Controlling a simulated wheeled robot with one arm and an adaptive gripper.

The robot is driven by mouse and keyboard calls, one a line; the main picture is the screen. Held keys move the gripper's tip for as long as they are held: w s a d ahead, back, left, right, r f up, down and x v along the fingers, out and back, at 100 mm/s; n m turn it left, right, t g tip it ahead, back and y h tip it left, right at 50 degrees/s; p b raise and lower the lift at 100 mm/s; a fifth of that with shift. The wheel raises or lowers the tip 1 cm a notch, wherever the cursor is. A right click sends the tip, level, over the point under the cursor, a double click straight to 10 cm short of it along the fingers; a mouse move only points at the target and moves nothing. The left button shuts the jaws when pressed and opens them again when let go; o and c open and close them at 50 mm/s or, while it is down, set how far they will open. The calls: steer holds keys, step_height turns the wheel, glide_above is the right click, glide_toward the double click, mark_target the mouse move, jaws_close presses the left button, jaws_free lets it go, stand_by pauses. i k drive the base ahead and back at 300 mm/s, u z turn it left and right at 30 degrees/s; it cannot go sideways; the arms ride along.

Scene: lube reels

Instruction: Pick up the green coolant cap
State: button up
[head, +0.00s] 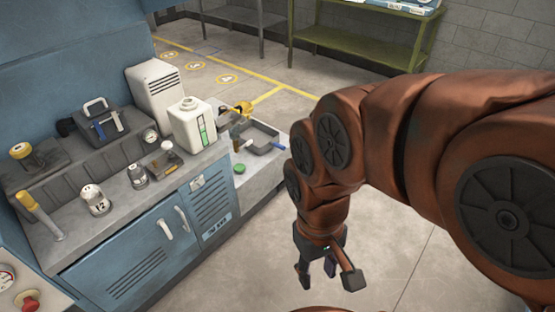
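A small green cap (239,169) lies on the low grey surface at the right end of the workbench, near a dark-edged tray. A white jug with a green level strip (193,125) stands to its left on the higher counter. My gripper (328,281) hangs over the bare floor, to the right of and nearer than the cap, well apart from it. Its fingers point down and are spread, with nothing seen between them.
The grey tray (262,128) holds or borders small tools behind the cap. The counter (122,205) carries several fittings and a white vented box (155,91). A green shelf table (371,32) stands at the back. The floor around my gripper is clear.

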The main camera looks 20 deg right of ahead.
mark_target(240, 168)
steer(key=z, duration=0.15)
steer(key=i, duration=0.7)
steer(key=u, duration=0.5)
steer(key=i, duration=0.8)
steer(key=u, duration=0.35)
